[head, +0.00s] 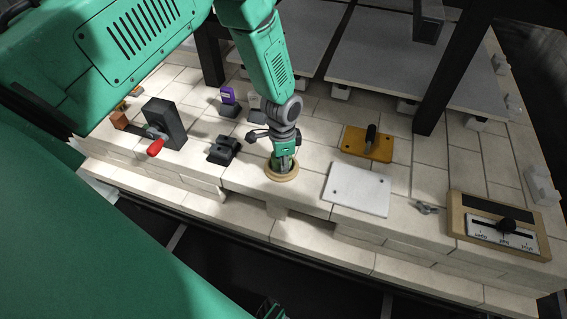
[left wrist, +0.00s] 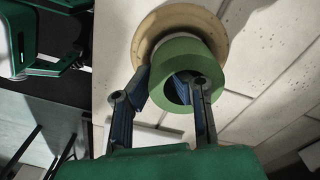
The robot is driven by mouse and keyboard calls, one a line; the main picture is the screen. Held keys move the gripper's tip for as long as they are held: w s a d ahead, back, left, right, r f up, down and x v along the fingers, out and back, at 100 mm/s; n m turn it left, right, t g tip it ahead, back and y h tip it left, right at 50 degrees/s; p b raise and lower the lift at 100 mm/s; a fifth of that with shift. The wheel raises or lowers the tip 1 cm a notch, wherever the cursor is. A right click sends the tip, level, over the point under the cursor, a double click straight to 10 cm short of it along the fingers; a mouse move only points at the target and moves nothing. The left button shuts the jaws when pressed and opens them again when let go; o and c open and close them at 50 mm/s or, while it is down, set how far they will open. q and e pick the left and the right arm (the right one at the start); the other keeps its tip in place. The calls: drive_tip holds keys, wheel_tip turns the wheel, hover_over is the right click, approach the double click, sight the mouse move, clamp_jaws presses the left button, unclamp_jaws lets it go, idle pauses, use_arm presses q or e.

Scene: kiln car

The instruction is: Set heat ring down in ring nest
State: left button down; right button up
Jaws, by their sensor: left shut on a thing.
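My left gripper (head: 284,163) points down over the ring nest (head: 270,176), a round tan seat on the pale brick deck. In the left wrist view the heat ring (left wrist: 181,52) is a thick green ring with a dark hole. The gripper is shut on its wall, with one finger outside and the other reaching into the hole. The heat ring overlaps the tan nest (left wrist: 143,43) in that view. I cannot tell whether it touches the nest or is a little above it. In the head view the fingers mostly hide the ring.
A black block (head: 222,150) and a dark box with a red-handled lever (head: 155,147) stand left of the nest. A white plate (head: 357,190), an orange plate with a black knob (head: 366,144) and a slider panel (head: 497,226) lie right. Dark posts rise behind.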

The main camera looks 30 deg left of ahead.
use_arm(q)
drive_tip(key=shift+f, duration=0.2)
drive_tip(key=shift+r, duration=0.15)
drive_tip(key=shift+r+p, duration=0.45)
drive_tip(key=shift+p, duration=0.05)
idle(0.3)
